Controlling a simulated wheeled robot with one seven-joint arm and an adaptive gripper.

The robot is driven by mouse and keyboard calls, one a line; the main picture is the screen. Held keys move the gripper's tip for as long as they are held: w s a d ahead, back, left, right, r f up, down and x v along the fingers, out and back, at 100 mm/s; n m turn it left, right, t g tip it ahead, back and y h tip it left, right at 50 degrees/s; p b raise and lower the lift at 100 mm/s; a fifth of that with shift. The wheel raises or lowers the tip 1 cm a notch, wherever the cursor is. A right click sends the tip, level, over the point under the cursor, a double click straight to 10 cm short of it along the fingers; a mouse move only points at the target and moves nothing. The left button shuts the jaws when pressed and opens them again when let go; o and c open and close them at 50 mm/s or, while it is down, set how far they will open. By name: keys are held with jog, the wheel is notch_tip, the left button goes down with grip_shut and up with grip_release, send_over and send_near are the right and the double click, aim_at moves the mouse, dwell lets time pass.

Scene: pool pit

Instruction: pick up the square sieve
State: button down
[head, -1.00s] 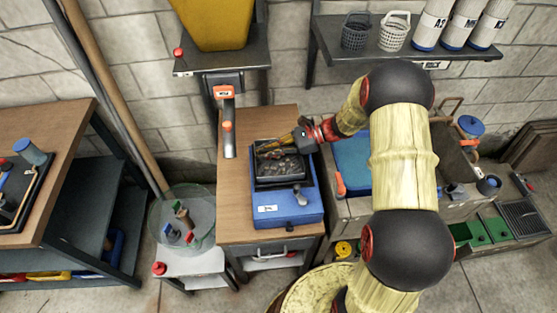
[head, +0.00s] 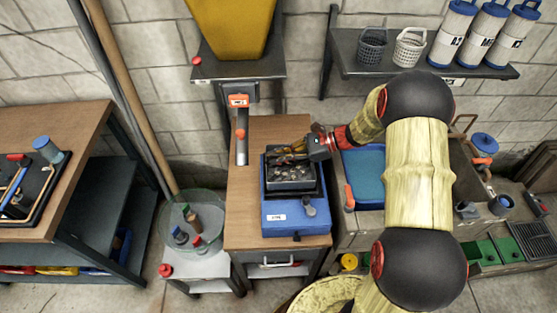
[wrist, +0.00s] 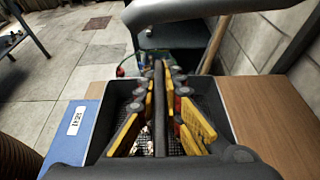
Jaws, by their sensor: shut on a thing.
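The square sieve (head: 291,184) is a dark, square-walled tray holding small grey lumps. It sits on a blue machine with a white label (head: 292,220). My gripper (head: 293,149) reaches in from the right over the sieve's back part. In the wrist view my gripper's yellow fingers (wrist: 160,105) stand on both sides of a thin dark bar across the sieve and are shut on it. Dark sieve walls (wrist: 214,100) and mesh show around and below the fingers. I cannot tell whether the sieve is lifted off the machine.
The blue machine stands on a wooden-topped bench (head: 247,200). An orange-and-grey post (head: 241,135) rises behind it on the left. A glass bowl (head: 207,222) stands on a low stand at left. A shelf (head: 420,66) with baskets hangs at back right. A blue tray (head: 364,175) lies right.

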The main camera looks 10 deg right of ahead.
jog(key=s+d+r+p, duration=0.4)
jog(key=s+d+r, duration=0.3)
jog(key=s+r, duration=0.3)
jog(key=shift+s+d+r, duration=0.35)
jog(key=shift+s+d, duration=0.05)
jog(key=shift+s, duration=0.4)
